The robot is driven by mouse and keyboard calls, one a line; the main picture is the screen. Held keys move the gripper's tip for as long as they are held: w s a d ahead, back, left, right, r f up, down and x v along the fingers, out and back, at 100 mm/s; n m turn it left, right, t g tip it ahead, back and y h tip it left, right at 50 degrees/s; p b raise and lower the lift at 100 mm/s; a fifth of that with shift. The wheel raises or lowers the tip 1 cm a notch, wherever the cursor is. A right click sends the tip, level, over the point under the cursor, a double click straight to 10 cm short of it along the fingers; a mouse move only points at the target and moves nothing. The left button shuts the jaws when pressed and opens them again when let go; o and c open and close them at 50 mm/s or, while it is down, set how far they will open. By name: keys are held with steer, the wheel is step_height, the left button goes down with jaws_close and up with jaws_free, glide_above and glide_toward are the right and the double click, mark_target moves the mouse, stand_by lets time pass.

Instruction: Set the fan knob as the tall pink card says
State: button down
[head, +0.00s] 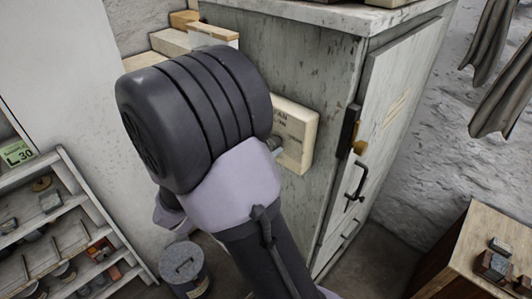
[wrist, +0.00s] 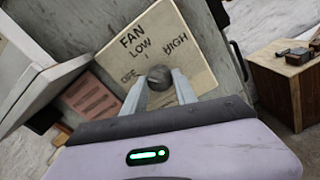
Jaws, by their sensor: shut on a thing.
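The cream fan plate (wrist: 185,42) fills the upper middle of the wrist view, with FAN, LOW, HIGH and a partly hidden OFF. In the head view the plate (head: 299,151) is on the side of the grey cabinet, partly behind my arm. The round dark grey knob (wrist: 159,76) stands out from the plate. My gripper (wrist: 161,87) is shut on the knob, one finger on each side. I cannot make out a pointer mark on the knob. A flat dull pink piece with faint lines (wrist: 91,104) lies left of the plate; I cannot tell whether it is the tall pink card.
The grey cabinet (head: 335,150) has a door with a dark handle (head: 357,181). A shelf (head: 75,225) with small items and a green label stands left. A grey bucket (head: 184,270) is on the floor. A wooden table (head: 485,240) stands right, below hanging cloths (head: 505,90).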

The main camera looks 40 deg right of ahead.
steer(key=m+b, duration=1.9)
steer(key=b, duration=0.2)
steer(key=shift+f+b, duration=0.15)
steer(key=shift+b, duration=0.25)
steer(key=shift+m, duration=0.4)
steer(key=c, duration=1)
jaws_free()
steer(key=shift+o, duration=0.2)
steer(key=shift+a, duration=0.15)
